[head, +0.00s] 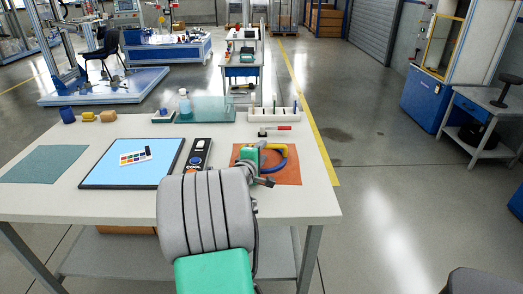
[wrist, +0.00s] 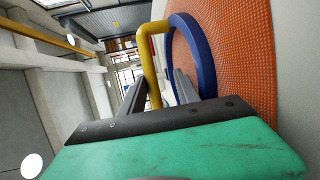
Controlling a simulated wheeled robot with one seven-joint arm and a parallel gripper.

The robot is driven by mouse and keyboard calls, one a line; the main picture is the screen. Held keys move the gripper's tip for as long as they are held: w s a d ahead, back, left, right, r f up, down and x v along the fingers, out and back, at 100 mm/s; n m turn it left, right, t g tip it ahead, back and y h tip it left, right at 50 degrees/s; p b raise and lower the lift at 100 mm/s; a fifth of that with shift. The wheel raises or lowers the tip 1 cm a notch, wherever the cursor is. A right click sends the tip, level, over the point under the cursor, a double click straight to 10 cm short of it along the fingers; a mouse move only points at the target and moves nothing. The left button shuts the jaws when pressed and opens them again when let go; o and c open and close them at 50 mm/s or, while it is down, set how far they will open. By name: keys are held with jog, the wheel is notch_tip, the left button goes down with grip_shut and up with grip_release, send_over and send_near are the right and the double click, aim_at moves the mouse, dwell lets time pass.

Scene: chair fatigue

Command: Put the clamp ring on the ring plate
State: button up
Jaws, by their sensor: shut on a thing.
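The clamp ring appears to be the blue ring (head: 281,165) with a yellow bent handle (head: 271,147). It is over the orange plate (head: 291,178) at the right of the table, which I take as the ring plate. In the wrist view the blue ring (wrist: 177,42) is close to the orange textured surface (wrist: 240,60); I cannot tell whether they touch. My gripper (wrist: 158,88) is shut on the yellow handle (wrist: 152,60), with the ring beyond the fingers. In the head view my arm hides part of the plate and the fingers are hard to make out.
A black-edged blue panel (head: 130,177) with a colour card and a dark device (head: 197,157) lie left of the plate. A white rack (head: 268,115) and a red-and-white marker (head: 275,128) are behind it. The table's right edge is close to the plate.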

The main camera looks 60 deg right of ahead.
jog(key=shift+o, duration=0.8)
jog(key=shift+f, duration=0.25)
jog(key=shift+r, duration=0.4)
jog(key=shift+r+p, duration=0.65)
jog(key=shift+p, duration=0.1)
jog(key=v, duration=1.1)
jog(key=shift+w+a+f, duration=0.1)
jog(key=shift+a+f, duration=0.05)
jog(key=shift+a, duration=0.35)
